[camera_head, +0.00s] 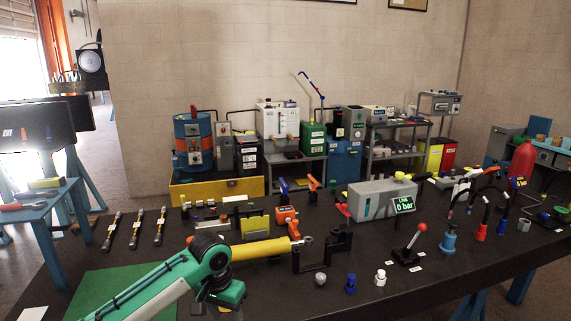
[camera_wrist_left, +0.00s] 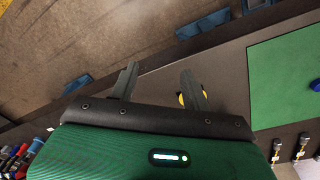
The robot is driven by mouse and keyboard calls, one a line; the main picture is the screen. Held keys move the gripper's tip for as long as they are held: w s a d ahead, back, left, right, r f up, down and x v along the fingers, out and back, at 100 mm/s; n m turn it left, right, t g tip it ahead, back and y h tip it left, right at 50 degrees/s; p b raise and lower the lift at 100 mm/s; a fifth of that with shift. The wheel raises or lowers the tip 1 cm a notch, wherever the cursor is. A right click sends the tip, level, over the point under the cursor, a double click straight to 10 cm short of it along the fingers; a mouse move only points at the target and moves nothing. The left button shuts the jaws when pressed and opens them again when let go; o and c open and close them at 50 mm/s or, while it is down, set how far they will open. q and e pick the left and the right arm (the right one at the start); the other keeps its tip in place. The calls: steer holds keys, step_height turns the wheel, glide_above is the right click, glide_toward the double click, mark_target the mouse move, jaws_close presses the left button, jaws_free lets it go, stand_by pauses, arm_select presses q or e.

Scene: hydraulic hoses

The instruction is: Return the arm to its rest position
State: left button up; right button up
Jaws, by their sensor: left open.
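My left arm (camera_head: 150,290) comes in from the lower left of the head view, over the green mat (camera_head: 105,288). Its wrist end is low at the bottom, and the fingers are not clear there. In the left wrist view my left gripper (camera_wrist_left: 159,70) is open, its two dark fingers apart with nothing between them. They point over the edge of the dark table (camera_wrist_left: 225,70) towards the floor. A small round yellow and black thing (camera_wrist_left: 181,99) shows partly behind the right finger. My right gripper is not in view.
Three short hoses (camera_head: 136,228) lie left of a yellow cylinder (camera_head: 262,248) with a dark clamp. A grey box with a 0 bar display (camera_head: 403,205), a red-knobbed lever (camera_head: 410,243) and upright hoses (camera_head: 487,205) stand to the right. The front right tabletop is fairly clear.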

arm_select(q)
steer(key=s+d+f+t+h, duration=0.1)
steer(key=s+d+f, duration=0.1)
steer(key=s+f, duration=0.5)
steer(key=s+d+f+t+h, duration=0.1)
steer(key=s+d+f+h, duration=0.15)
steer(key=s+f, duration=0.45)
steer(key=s+a+n+t+y, duration=0.1)
steer(key=s+a+y, duration=0.1)
steer(key=s+a, duration=0.65)
steer(key=s+a+n+y, duration=0.15)
steer(key=s+a, duration=0.35)
steer(key=s, duration=0.6)
step_height(320, 180, down, 32)
steer(key=s+g, duration=0.1)
steer(key=s+a+f+g+y, duration=0.1)
steer(key=s+a+f, duration=0.2)
steer(key=s+f, duration=1.5)
steer(key=shift+s+a+f+m, duration=0.15)
steer(key=shift+s+f+m, duration=0.2)
steer(key=shift+s, duration=0.15)
steer(key=shift+o, duration=0.2)
